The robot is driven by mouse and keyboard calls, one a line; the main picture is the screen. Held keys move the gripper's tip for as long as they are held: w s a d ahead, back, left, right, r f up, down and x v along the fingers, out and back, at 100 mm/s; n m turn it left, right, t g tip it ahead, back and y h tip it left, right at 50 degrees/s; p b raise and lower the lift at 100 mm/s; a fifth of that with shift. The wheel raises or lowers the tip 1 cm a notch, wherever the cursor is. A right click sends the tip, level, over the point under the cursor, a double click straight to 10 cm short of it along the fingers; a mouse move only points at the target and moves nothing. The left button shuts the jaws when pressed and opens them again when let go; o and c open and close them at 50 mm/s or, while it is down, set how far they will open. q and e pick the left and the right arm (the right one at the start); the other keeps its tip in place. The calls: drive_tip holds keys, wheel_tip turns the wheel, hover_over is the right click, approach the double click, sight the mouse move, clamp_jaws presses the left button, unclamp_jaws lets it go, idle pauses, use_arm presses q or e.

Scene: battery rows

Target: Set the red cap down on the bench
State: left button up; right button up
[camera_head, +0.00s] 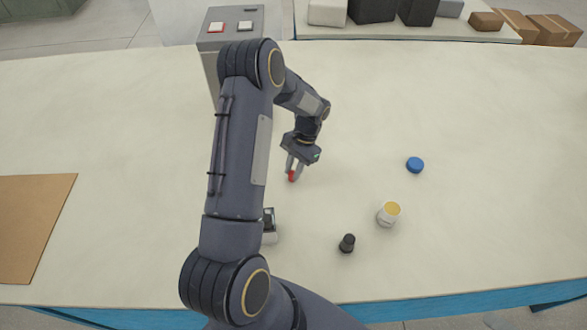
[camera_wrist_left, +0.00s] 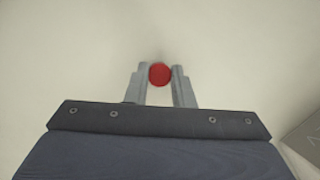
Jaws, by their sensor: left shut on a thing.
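The red cap (camera_wrist_left: 160,74) is round and sits between the two fingertips of my left gripper (camera_wrist_left: 159,76) in the left wrist view. The gripper is shut on it. In the head view the red cap (camera_head: 292,176) shows as a small red patch at the tips of my left gripper (camera_head: 292,172), over the middle of the pale bench (camera_head: 480,110). I cannot tell whether the cap touches the bench or is held a little above it. My right gripper is not in view.
A blue cap (camera_head: 415,165), a white jar with a yellow top (camera_head: 388,214) and a small black bottle (camera_head: 347,243) stand to the right. A grey box with buttons (camera_head: 232,32) is at the back. A brown mat (camera_head: 30,225) lies left.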

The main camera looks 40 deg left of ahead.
use_arm(q)
drive_tip(key=o, duration=0.9)
drive_tip(key=shift+r+p, duration=0.15)
drive_tip(key=shift+p, duration=0.15)
drive_tip(key=shift+w+r, duration=0.15)
drive_tip(key=shift+r, duration=0.05)
wheel_tip(320, 180, up, 17)
drive_tip(key=d+t+h+b, duration=0.1)
drive_tip(key=d+t+b, duration=0.1)
drive_tip(key=b, duration=0.1)
drive_tip(key=s+d+r+n+t+h, duration=0.15)
drive_tip(key=s+d+r+t, duration=0.25)
drive_tip(key=s+d+r, duration=0.4)
drive_tip(key=s+d+f+t, duration=0.1)
drive_tip(key=s, duration=0.3)
drive_tip(key=s+d+f+n+t+h, duration=0.1)
drive_tip(key=s+d, duration=0.1)
drive_tip(key=s, duration=0.2)
drive_tip(key=s+d+f+t, duration=0.1)
drive_tip(key=s+d+t, duration=0.1)
drive_tip(key=s, duration=0.2)
drive_tip(key=shift+s+d+h, duration=0.2)
drive_tip(key=shift+s+h, duration=0.1)
drive_tip(key=shift+h, duration=0.05)
